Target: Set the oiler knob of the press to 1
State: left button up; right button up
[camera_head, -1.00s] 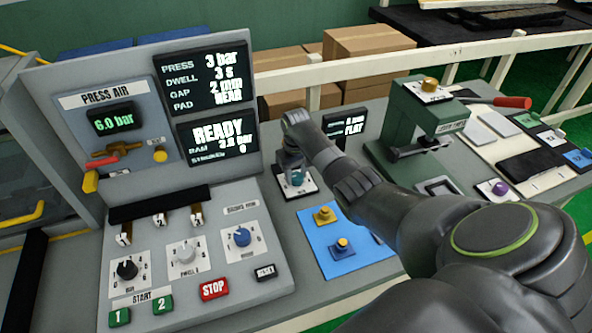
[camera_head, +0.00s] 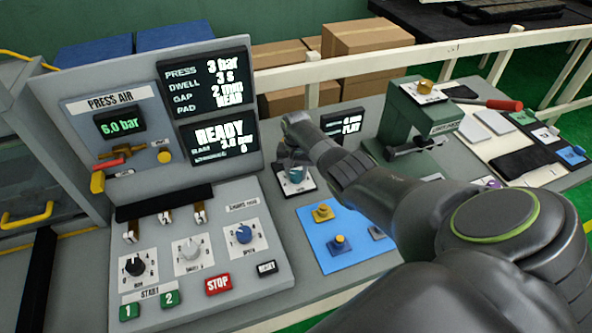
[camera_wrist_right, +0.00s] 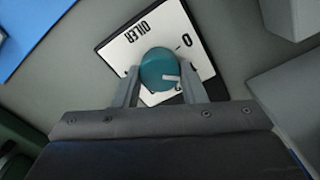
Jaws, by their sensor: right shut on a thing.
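The oiler knob is a round teal knob (camera_head: 297,174) on a small white plate with a dark border (camera_head: 309,187), right of the press panel. In the right wrist view the knob (camera_wrist_right: 158,66) sits between the two fingers of my right gripper (camera_wrist_right: 160,82), which is shut on it. The plate (camera_wrist_right: 133,38) reads OILER, with a 0 above right of the knob. In the head view my right gripper (camera_head: 294,165) reaches down over the knob. My left gripper is out of view.
The press panel (camera_head: 200,258) with dials, switches and buttons stands left of the knob. A blue mat (camera_head: 322,254) with yellow-topped parts lies in front of it. A green press (camera_head: 405,125) and small white plates stand to the right. A rail (camera_head: 400,62) runs behind.

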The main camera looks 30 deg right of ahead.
aim_at(296, 173)
dwell(0.4)
jog(key=o, duration=1)
jog(key=shift+r, duration=0.15)
jog(key=shift+r, duration=0.25)
notch_tip(296, 173, up, 5)
jog(key=shift+f+p, duration=0.2)
jog(key=shift+p, duration=0.2)
notch_tip(296, 173, up, 12)
jog(key=shift+r+b, duration=0.1)
jog(key=shift+b, duration=1)
